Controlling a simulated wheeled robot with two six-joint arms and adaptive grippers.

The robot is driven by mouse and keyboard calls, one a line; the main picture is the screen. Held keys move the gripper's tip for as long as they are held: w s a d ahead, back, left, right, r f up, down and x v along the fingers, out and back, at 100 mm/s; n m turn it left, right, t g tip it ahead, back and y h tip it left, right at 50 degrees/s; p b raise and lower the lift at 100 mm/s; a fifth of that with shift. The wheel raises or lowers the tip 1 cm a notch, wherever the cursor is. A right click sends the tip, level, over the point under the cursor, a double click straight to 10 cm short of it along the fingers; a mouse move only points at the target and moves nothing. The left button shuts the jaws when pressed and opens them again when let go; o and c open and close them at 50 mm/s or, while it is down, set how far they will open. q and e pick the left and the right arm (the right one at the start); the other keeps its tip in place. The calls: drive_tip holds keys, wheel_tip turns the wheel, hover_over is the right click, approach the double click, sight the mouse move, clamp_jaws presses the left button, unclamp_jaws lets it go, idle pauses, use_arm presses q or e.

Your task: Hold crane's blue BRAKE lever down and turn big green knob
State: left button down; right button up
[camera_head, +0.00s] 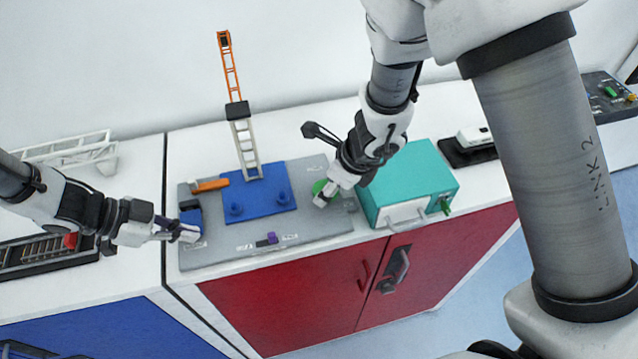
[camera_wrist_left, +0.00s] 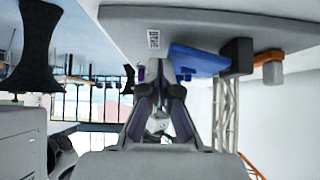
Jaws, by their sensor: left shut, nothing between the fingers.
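The crane's control panel (camera_head: 300,233) is a grey plate on the white counter. Its blue BRAKE lever (camera_head: 190,219) sits at the left edge on a black block; the left wrist view shows the lever (camera_wrist_left: 198,62) beside a small label (camera_wrist_left: 153,40). My left gripper (camera_head: 190,235) is shut and empty at the lever's front end; whether it touches cannot be told. The big green knob (camera_head: 319,186) is at the panel's right, partly hidden by my right gripper (camera_head: 324,199). My right fingers are at the knob, but their opening is unclear.
A blue base (camera_head: 262,203) carries the crane ladder (camera_head: 243,150) between my grippers. An orange lever (camera_head: 210,186) and a purple slider (camera_head: 268,239) are on the panel. A teal box (camera_head: 410,180) stands close right. A track with a red block (camera_head: 70,240) lies left.

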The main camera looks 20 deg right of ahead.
drive_tip(key=shift+m+h, duration=0.3)
drive_tip(key=shift+m, duration=0.6)
drive_tip(key=o, duration=1.2)
drive_tip(key=shift+c, duration=0.2)
